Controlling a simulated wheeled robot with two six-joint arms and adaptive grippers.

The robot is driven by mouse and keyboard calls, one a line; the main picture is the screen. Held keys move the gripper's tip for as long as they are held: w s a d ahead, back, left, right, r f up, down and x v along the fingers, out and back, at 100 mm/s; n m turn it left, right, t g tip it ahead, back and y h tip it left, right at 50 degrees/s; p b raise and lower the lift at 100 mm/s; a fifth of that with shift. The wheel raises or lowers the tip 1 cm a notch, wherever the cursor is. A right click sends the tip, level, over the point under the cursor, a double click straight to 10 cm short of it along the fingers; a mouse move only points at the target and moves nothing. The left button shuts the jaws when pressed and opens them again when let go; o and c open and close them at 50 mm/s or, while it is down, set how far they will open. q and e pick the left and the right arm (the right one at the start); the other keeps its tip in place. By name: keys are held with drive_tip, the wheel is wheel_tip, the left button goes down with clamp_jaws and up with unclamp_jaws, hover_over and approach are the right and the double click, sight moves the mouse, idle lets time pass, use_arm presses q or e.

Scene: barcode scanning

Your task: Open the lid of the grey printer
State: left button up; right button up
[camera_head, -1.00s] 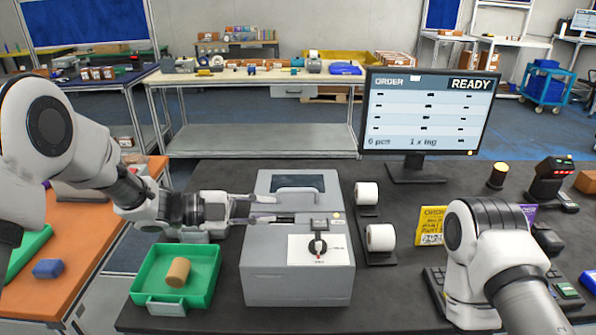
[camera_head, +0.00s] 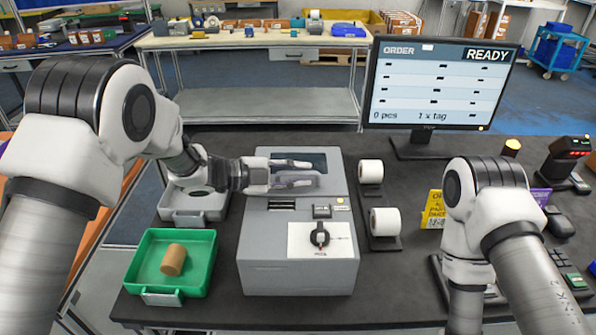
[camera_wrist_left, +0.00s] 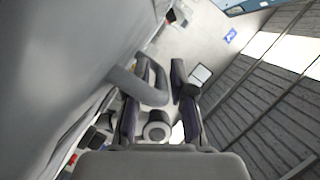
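The grey printer (camera_head: 262,262) stands on the dark table in the head view. Its lid, with a dark window, looks closed. My left gripper (camera_head: 314,172) is over the lid, fingers pointing right and apart. In the left wrist view, a curved grey handle (camera_wrist_left: 150,96) reaches in between the two spread fingers, which also show there (camera_wrist_left: 161,80). I cannot tell whether a finger touches it. My right arm is at the right of the head view, but its gripper does not show.
A green tray (camera_head: 207,280) with a brown cylinder (camera_head: 173,260) is left of the printer, with a grey tray (camera_head: 190,216) behind it. Two white rolls (camera_head: 384,222) stand to its right. A monitor (camera_head: 437,85) stands behind, and a yellow card (camera_head: 434,211) is near my right arm.

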use_arm(q)
drive_tip(key=shift+s, duration=0.1)
drive_tip(key=shift+c, duration=0.7)
clamp_jaws()
